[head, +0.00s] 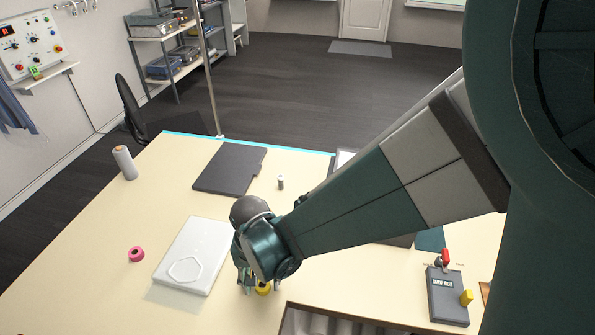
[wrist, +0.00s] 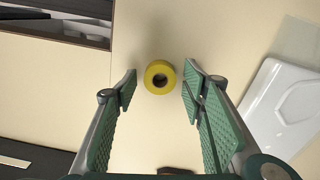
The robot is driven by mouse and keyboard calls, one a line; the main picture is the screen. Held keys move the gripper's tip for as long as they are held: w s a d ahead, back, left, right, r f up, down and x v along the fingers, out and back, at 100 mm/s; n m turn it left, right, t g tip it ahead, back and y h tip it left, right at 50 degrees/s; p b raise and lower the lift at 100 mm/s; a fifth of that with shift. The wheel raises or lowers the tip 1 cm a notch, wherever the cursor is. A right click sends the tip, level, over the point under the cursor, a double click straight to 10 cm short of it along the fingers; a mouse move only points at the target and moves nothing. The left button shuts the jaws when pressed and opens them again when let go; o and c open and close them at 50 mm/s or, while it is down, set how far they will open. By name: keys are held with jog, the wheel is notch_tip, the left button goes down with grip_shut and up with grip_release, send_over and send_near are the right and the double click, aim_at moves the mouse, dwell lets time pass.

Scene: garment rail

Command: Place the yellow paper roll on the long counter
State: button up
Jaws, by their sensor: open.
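The yellow paper roll (wrist: 160,77) lies on the counter with its dark hole facing up, seen in the wrist view. In the head view only part of the yellow roll (head: 263,289) shows below my wrist. My gripper (wrist: 159,85) is open above it, with one green finger on each side and a gap between each finger and the roll. In the head view my gripper (head: 246,283) is mostly hidden behind my own arm. The long counter (head: 75,265) is cream-coloured with a blue far edge.
A white panel with a hexagon outline (head: 186,266) lies left of my gripper. An open compartment (head: 330,322) is close on the right. A pink roll (head: 136,254), a grey-white cylinder (head: 124,163), a dark folder (head: 229,168) and a control box (head: 447,296) also stand on the counter. Its left front is clear.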

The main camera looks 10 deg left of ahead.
jog(key=shift+r, duration=0.1)
notch_tip(320, 180, up, 12)
jog(key=p, duration=0.1)
dwell(0.8)
dwell(0.7)
jog(key=w+d+r+t, duration=0.1)
jog(key=w+d+r, duration=0.15)
jog(key=d, duration=0.45)
jog(key=w+d+r+m+t+y, duration=0.1)
jog(key=w+d+r, duration=0.1)
jog(key=d+r, duration=0.35)
jog(key=w+d+r+t, duration=0.1)
jog(key=w+d, duration=0.1)
jog(key=d, duration=0.7)
jog(key=s+d+r+t, duration=0.2)
jog(key=d, duration=0.8)
jog(key=s+d+r+m+t+h, duration=0.1)
jog(key=s+d+r+t, duration=0.1)
jog(key=d, duration=0.9)
jog(key=shift+r, duration=0.35)
